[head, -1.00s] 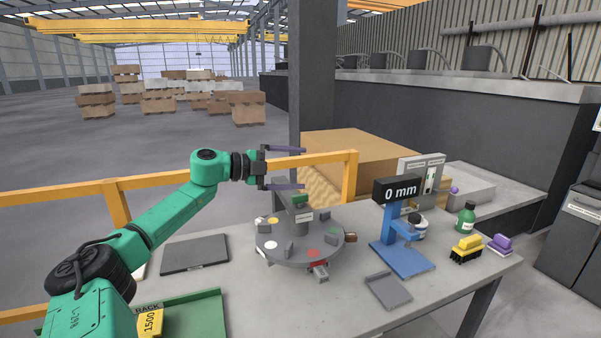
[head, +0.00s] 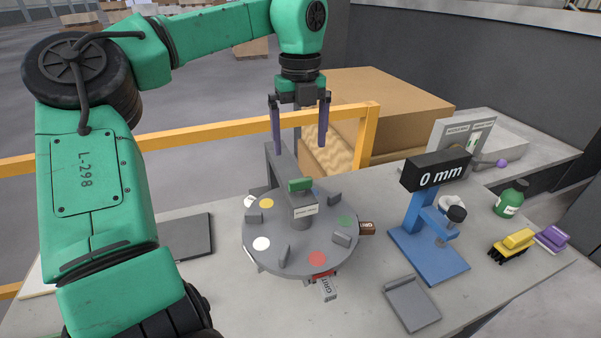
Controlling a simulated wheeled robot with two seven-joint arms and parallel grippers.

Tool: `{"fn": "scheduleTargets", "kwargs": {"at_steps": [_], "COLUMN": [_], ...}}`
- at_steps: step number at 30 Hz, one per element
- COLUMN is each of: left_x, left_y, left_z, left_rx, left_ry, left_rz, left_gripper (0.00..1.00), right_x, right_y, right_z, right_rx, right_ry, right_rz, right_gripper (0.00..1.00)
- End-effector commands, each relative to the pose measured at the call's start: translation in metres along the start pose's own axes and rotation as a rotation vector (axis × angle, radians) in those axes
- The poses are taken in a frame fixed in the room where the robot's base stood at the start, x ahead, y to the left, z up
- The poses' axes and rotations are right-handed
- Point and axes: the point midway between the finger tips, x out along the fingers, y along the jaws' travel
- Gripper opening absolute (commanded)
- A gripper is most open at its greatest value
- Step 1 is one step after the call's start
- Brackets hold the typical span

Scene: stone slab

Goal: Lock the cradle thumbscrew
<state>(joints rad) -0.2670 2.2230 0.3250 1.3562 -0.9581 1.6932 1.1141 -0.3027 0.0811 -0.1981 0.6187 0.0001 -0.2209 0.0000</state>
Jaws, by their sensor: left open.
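A round grey turntable (head: 282,258) with coloured dots and small upright tabs sits on the stone slab. A grey post with a label (head: 303,209) stands at its middle, with a green piece (head: 300,184) at its top. A blue stand (head: 428,255) with a "0 mm" display (head: 437,172) and a black knob (head: 456,214) is at right. I cannot tell which part is the cradle thumbscrew. My left gripper (head: 299,147) is open and empty, fingers pointing down, above and behind the green piece, apart from it. My right gripper is not in view.
A grey tray (head: 411,303) lies in front of the blue stand. A green bottle (head: 511,198), a yellow-topped brush (head: 513,245) and a purple block (head: 551,238) stand at right. A dark flat plate (head: 185,238) lies left. A yellow rail (head: 200,133) runs behind the slab.

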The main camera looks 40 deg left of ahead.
Motion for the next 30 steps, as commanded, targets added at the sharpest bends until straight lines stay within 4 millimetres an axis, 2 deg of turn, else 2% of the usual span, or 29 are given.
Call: {"fn": "scheduleTargets", "kwargs": {"at_steps": [6,10,15,21,26,27,28,30], "left_x": [0.057,0.083,0.098,0.098,0.098,0.098,0.098,0.098], "left_y": [0.000,0.000,0.000,0.000,0.000,0.000,0.000,0.000], "left_z": [-0.001,-0.001,-0.001,0.000,0.000,0.000,0.000,0.000], "left_rx": [0.002,0.001,0.002,0.001,0.001,0.001,0.001,0.001], "left_ry": [0.005,0.005,0.003,0.001,0.001,0.001,0.001,0.001], "left_rz": [-0.001,-0.001,-0.003,-0.003,-0.003,-0.003,-0.003,-0.003], "left_gripper": [1.00,1.00,1.00,1.00,0.39,0.23,0.14,0.14], "right_x": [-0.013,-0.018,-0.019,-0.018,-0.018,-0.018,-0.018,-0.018], "right_y": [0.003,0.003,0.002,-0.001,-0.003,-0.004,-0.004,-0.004], "right_z": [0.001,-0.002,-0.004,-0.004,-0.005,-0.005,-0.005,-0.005], "right_rx": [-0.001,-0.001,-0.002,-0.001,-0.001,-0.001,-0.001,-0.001], "right_ry": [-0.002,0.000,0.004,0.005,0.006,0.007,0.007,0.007], "right_rz": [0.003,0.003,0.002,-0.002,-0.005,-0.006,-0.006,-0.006], "right_gripper": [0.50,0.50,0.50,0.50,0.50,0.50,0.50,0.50]}}
